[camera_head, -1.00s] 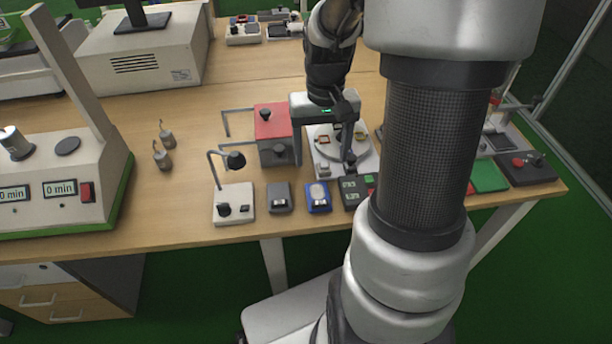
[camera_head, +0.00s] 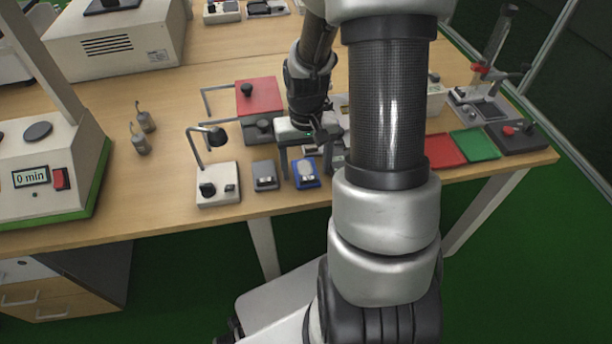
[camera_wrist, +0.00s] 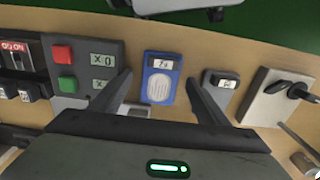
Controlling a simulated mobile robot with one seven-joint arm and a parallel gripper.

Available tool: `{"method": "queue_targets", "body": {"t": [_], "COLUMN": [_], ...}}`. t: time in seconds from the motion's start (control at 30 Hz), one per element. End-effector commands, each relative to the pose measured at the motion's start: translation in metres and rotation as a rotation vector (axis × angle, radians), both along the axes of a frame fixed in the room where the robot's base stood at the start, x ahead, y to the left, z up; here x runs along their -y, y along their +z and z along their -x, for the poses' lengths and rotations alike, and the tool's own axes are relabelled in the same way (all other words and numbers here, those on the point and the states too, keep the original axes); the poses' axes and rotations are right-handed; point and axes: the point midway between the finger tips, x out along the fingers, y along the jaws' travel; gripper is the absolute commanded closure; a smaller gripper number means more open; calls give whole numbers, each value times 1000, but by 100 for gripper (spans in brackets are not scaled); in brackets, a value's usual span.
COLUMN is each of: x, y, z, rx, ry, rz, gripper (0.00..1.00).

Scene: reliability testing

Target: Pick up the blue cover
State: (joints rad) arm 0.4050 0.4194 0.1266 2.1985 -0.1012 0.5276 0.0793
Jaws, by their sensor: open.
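The blue cover (camera_head: 307,184) is a small blue casing around a pale oval pad, lying on the table near the front edge. In the wrist view the blue cover (camera_wrist: 150,72) shows a small dark-edged display beside the oval. My gripper (camera_head: 309,160) is just behind it in the head view, pointing down. In the wrist view my gripper (camera_wrist: 158,84) is open, with one finger on either side of the blue cover and nothing held. I cannot tell the exact height of the fingertips above the table.
A grey device (camera_head: 264,175) sits close to the left, and a white base with a lamp-like arm (camera_head: 217,190) stands beyond it. A panel with red and green buttons (camera_wrist: 85,65) is close on the other side. A red-topped box (camera_head: 258,96) stands behind.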

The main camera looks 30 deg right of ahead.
Motion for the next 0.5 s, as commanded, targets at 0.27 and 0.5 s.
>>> {"method": "queue_targets", "body": {"t": [0.27,0.5], "x": [0,0], "y": [-1,-1], "z": [0,0], "rx": [1,1], "ry": [0,0], "rz": [0,0], "gripper": [40,76]}}
